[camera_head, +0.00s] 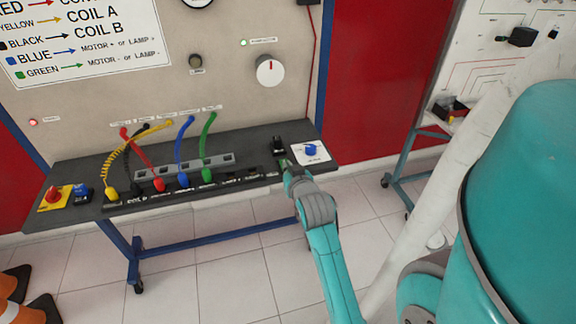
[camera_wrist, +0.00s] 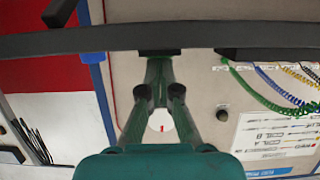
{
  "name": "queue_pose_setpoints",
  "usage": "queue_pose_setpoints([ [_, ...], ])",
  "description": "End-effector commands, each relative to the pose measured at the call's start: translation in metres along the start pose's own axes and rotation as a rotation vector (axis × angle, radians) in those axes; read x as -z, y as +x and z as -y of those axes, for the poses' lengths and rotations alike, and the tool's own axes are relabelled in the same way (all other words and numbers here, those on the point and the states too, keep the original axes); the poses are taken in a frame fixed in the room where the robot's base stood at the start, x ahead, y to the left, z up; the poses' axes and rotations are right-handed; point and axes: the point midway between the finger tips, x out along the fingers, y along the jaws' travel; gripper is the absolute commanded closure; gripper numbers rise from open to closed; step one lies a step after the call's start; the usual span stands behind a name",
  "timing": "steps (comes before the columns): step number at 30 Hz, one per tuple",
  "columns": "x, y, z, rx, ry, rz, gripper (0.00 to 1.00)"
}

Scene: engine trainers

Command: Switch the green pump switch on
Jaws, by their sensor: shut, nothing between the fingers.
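My gripper (camera_head: 287,168) is shut and empty at the front right edge of the dark console shelf (camera_head: 235,143). In the wrist view its fingertips (camera_wrist: 158,62) meet at a small dark block on the shelf's edge. A small green patch shows at the fingertips in the head view; I cannot tell whether it is the green pump switch or part of my gripper. A black switch (camera_head: 278,145) stands just behind the fingertips. A blue knob (camera_head: 310,149) on a white plate is just right of them. The switch's position cannot be read.
Yellow, black, red, blue and green cables (camera_head: 207,140) plug into the shelf left of my gripper. A red knob (camera_head: 55,194) on a yellow plate is at the far left. A white dial (camera_head: 270,70) is on the panel above.

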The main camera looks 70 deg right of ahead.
Motion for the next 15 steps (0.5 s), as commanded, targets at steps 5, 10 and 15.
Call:
queue_pose_setpoints([
  [5, 0.001, 0.000, 0.000, 0.000, 0.000, 0.005, 1.00],
  [10, 0.004, -0.001, 0.000, 0.000, 0.000, 0.004, 1.00],
  [15, 0.011, -0.003, 0.000, 0.000, 0.000, 0.002, 1.00],
])
